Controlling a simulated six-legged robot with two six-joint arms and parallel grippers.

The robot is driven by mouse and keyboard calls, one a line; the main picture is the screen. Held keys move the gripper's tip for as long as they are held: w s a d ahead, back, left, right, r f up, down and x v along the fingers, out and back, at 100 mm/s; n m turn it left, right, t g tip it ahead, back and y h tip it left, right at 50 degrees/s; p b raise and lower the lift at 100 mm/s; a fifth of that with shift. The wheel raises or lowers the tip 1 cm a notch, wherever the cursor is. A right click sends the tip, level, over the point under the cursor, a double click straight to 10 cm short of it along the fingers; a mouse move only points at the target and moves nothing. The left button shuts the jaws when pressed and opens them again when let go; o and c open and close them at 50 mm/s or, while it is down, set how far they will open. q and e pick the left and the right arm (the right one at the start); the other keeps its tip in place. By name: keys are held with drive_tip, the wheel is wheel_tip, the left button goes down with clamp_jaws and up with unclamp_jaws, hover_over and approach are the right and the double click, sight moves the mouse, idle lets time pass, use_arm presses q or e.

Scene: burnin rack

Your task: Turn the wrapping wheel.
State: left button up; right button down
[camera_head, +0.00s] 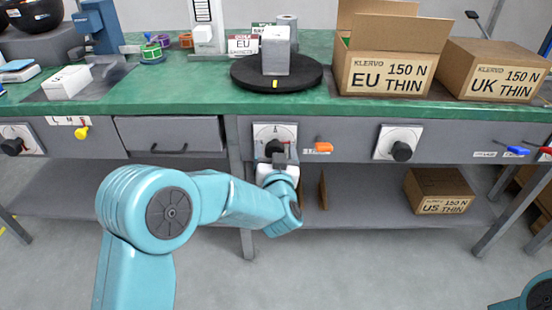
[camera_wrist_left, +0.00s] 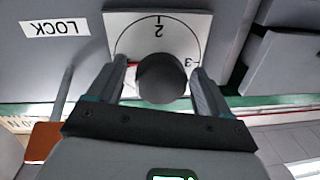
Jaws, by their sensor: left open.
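The black round turntable (camera_head: 310,80), which looks like the wrapping wheel, lies on the green bench. A grey block (camera_head: 276,58) stands on it, and a yellow mark shows on its front rim. Below it, on the bench front, is a black knob on a white dial plate (camera_head: 262,131). My left gripper (camera_head: 277,157) is at this knob. In the left wrist view, my left gripper (camera_wrist_left: 158,70) is open, one finger on each side of the black knob (camera_wrist_left: 163,80). Whether the fingers touch it I cannot tell. The dial plate (camera_wrist_left: 130,30) shows numbers 2 and 3, upside down.
An orange lever (camera_head: 324,147) sits right of the dial; a LOCK label (camera_wrist_left: 55,28) shows in the wrist view. Another dial (camera_head: 390,143) is further right. Cartons (camera_head: 385,75) stand on the bench's right, and a US THIN carton (camera_head: 440,190) is on the lower shelf.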

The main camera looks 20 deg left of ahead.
use_arm(q)
drive_tip(key=p+v, duration=0.2)
drive_tip(key=v, duration=1.4)
drive_tip(key=shift+p, duration=0.3)
